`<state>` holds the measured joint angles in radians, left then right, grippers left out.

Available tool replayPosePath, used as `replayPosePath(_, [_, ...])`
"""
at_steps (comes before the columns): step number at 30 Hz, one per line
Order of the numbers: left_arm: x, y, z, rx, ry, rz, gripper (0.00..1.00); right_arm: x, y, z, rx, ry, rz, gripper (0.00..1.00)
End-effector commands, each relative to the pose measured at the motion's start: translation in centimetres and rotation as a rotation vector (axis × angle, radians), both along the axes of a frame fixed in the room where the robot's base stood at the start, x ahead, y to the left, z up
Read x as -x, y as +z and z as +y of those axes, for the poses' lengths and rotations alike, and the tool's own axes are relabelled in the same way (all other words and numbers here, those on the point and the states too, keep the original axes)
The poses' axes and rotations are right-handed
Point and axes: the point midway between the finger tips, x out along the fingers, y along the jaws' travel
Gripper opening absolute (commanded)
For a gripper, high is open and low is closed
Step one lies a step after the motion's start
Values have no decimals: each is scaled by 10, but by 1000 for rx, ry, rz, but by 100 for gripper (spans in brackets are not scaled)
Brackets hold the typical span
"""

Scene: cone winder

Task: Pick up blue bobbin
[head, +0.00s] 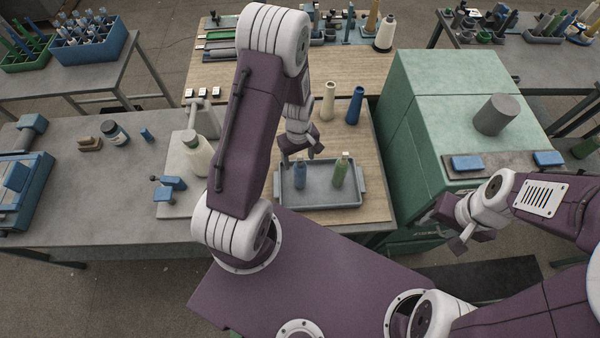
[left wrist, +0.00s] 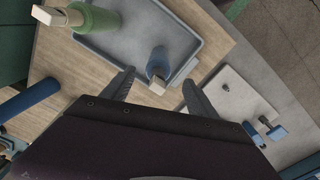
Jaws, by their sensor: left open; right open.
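A small blue bobbin (head: 300,176) stands in the grey tray (head: 318,204), toward its left side. In the left wrist view the blue bobbin (left wrist: 158,62) appears between my open fingertips, with its pale top toward the camera. My left gripper (head: 299,154) is open and empty, just behind and above that bobbin; I cannot tell any contact. A taller dark blue bobbin (head: 354,106) stands on the wooden table behind the tray. My right gripper (head: 459,227) is open and empty, in front of the green cabinet, far from the bobbins.
A green bobbin (head: 341,171) stands in the tray to the right of the blue one. A cream bobbin (head: 328,100) stands behind the tray. A white bottle-like cone (head: 196,154) stands left of my left arm. The green cabinet (head: 410,150) rises right of the table.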

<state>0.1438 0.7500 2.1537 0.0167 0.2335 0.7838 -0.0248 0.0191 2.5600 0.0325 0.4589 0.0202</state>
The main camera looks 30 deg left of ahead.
Motion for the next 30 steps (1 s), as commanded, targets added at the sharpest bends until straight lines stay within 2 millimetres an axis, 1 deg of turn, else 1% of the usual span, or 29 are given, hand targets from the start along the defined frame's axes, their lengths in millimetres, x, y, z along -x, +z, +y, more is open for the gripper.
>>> replayPosePath(1, [1,-5,-3,0,-1,6,68,0,8,0,0,0,0,49])
replayPosePath(2, [1,-10,-4,1,0,7,68,0,11,0,0,0,0,49])
replayPosePath(4, [1,-23,-5,1,1,6,68,0,12,0,0,0,0,49])
replayPosePath(6, [0,-32,-5,0,0,3,68,0,13,0,0,0,0,49])
replayPosePath(9, [0,-38,-5,0,-1,1,68,0,13,0,0,0,0,49])
replayPosePath(14, [-1,-38,-4,0,-1,0,68,0,13,0,0,0,0,49])
replayPosePath(15, [-1,-38,-4,0,-1,0,63,0,13,0,0,0,0,49])
replayPosePath(17, [-1,-38,-4,0,0,0,46,0,13,0,0,0,0,49])
replayPosePath(18, [-1,-38,-4,0,0,0,35,0,13,0,0,0,0,49])
replayPosePath(21, [-1,-38,-5,0,0,0,11,0,13,0,0,0,0,49])
replayPosePath(30, [-1,-35,-4,0,0,-1,11,0,12,0,0,0,0,49])
